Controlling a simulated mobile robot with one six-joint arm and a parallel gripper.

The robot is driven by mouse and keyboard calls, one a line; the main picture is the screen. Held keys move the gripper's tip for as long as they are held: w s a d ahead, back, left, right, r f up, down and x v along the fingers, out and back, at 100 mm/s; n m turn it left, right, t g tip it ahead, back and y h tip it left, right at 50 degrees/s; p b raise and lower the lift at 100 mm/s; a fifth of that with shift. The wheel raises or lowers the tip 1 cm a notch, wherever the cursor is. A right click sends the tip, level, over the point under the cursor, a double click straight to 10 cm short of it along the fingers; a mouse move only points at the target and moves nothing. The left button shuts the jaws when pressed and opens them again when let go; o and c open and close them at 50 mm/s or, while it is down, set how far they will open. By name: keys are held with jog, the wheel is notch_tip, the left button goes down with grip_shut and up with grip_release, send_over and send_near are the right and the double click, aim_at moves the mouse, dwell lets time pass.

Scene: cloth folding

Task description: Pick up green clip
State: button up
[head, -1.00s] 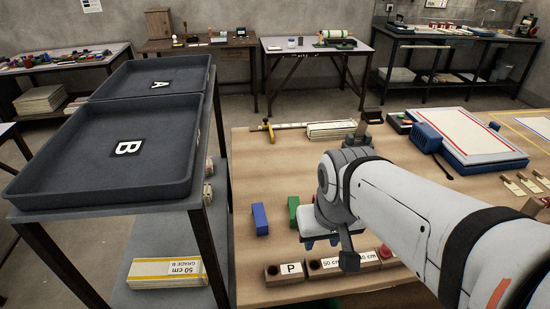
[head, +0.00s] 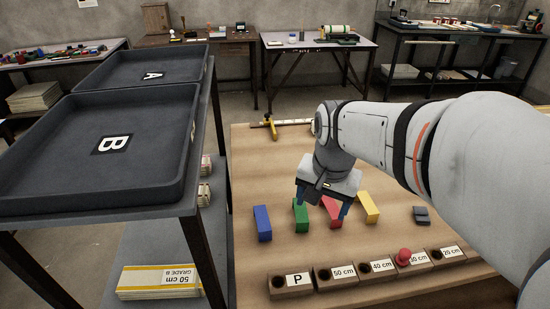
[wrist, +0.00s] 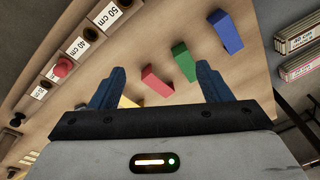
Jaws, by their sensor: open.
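The green clip (head: 300,217) is a small upright block on the wooden table, between the blue clip (head: 262,222) and the red clip (head: 331,212). The yellow clip (head: 369,207) stands right of the red one. My gripper (head: 322,203) is open and empty, above the green and red clips; its blue fingers partly hide them. In the wrist view, the green clip (wrist: 183,62) is near the tip of the right finger, and the red clip (wrist: 157,80) lies between the fingers (wrist: 160,72). The yellow clip is mostly hidden there.
A row of wooden holders (head: 337,276) labelled P and lengths lies along the front; one holds a red knob (head: 403,257). A grey piece (head: 421,215) lies right. Dark trays B (head: 60,190) and A (head: 150,50) stand on a rack at left. Table behind the clips is mostly clear.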

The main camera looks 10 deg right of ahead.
aim_at(300, 210)
jog(key=o, duration=0.6)
jog(key=w+f+m+b, duration=0.2)
jog(key=w+f+m, duration=0.1)
jog(key=w+m, duration=0.1)
jog(key=w+f+m+g+b, duration=0.1)
jog(key=w+f+m+b, duration=0.2)
jog(key=w+f+m, duration=0.1)
jog(key=w+f+m+b, duration=0.2)
jog(key=w+f+m, duration=0.2)
jog(key=w, duration=0.2)
jog(key=shift+f+g+b, duration=0.1)
jog(key=shift+g+b, duration=0.25)
jog(key=shift+g, duration=0.05)
jog(key=shift+m, duration=0.3)
jog(key=shift+a+f+b, duration=0.2)
jog(key=shift+f+b, duration=0.6)
jog(key=shift+f, duration=2.95)
